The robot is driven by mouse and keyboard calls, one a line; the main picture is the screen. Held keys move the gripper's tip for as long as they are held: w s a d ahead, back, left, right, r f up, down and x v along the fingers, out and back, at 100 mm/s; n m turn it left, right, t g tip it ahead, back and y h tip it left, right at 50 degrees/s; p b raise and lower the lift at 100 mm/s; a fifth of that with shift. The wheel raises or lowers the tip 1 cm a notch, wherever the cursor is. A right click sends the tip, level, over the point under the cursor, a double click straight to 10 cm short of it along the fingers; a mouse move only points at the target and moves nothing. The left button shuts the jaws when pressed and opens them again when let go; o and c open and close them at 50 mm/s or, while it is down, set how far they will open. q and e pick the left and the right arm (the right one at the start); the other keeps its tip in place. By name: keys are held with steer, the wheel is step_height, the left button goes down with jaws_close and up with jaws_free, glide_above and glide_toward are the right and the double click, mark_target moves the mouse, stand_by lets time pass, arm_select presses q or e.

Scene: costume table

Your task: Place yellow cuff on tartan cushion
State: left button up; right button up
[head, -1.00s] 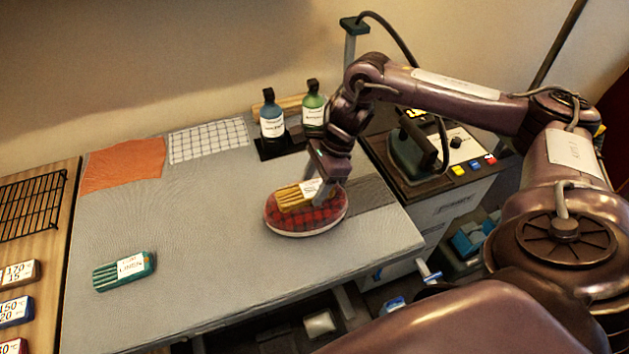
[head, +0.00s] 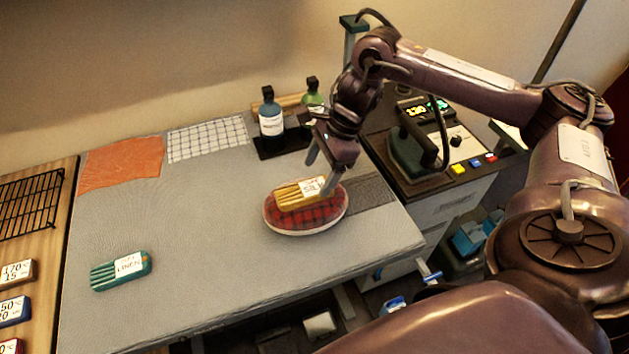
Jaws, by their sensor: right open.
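The yellow cuff (head: 298,194) with a white label lies on top of the red tartan cushion (head: 308,217), toward its back side. The oval cushion sits on the grey table cover. My right gripper (head: 322,172) is open, just above and behind the cuff's right end. One finger is behind the cuff and the other is by its labelled end; I cannot tell whether that finger touches it. My left gripper is not in view.
A teal cuff (head: 121,270) lies at the front left. Orange cloth (head: 122,165) and checked cloth (head: 207,139) lie at the back. Two bottles (head: 271,122) stand behind my gripper. A green iron (head: 416,157) stands at right. The table's middle left is clear.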

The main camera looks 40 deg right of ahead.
steer(key=shift+v, duration=1.1)
steer(key=p+v, duration=0.3)
steer(key=v, duration=0.3)
